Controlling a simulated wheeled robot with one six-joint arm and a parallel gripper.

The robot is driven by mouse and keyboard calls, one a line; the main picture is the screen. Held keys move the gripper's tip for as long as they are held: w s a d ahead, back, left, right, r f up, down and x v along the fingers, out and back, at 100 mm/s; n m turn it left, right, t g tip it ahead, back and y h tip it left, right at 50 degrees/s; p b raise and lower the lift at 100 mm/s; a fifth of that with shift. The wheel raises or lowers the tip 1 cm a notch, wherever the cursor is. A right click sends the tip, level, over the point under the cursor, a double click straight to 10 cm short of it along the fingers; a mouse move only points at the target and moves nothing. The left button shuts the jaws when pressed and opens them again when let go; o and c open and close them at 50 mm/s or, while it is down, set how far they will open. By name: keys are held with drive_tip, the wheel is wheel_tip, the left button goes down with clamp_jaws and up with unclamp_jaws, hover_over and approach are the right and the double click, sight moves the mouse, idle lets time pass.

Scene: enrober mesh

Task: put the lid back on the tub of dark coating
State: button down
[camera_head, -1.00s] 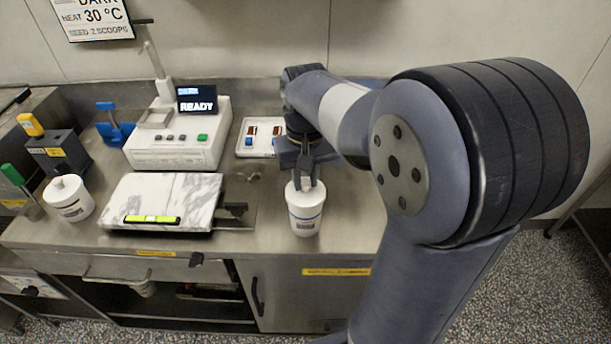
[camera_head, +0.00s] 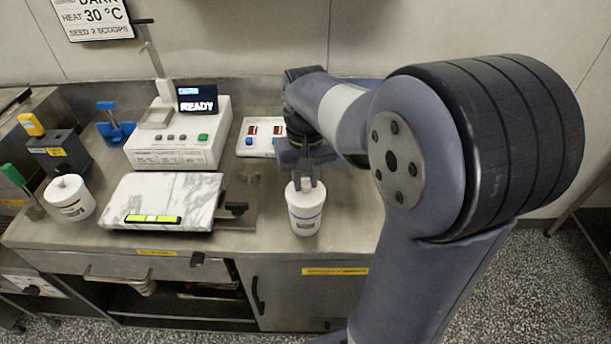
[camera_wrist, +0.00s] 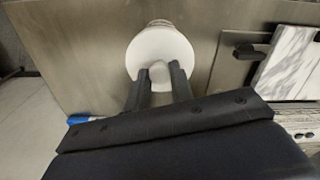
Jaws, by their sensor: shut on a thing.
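In the wrist view my gripper (camera_wrist: 160,78) is shut on the round knob of a white lid (camera_wrist: 160,48). The lid is at the tub's top, and the tub's body (camera_wrist: 160,23) shows just past it. I cannot tell whether the lid is fully seated.
A marble slab (camera_head: 165,195) with a yellow-green bar on it lies left of my gripper. Behind it is a white machine (camera_head: 180,140) whose screen reads READY. A white tray (camera_head: 258,138) with brown pieces sits behind my gripper. A dark block (camera_head: 60,155) stands at the left.

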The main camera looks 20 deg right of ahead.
idle(0.9)
drive_tip(key=c, duration=0.7)
unclamp_jaws()
drive_tip(key=shift+r+p, duration=3.35)
drive_tip(key=shift+r, duration=0.2)
clamp_jaws()
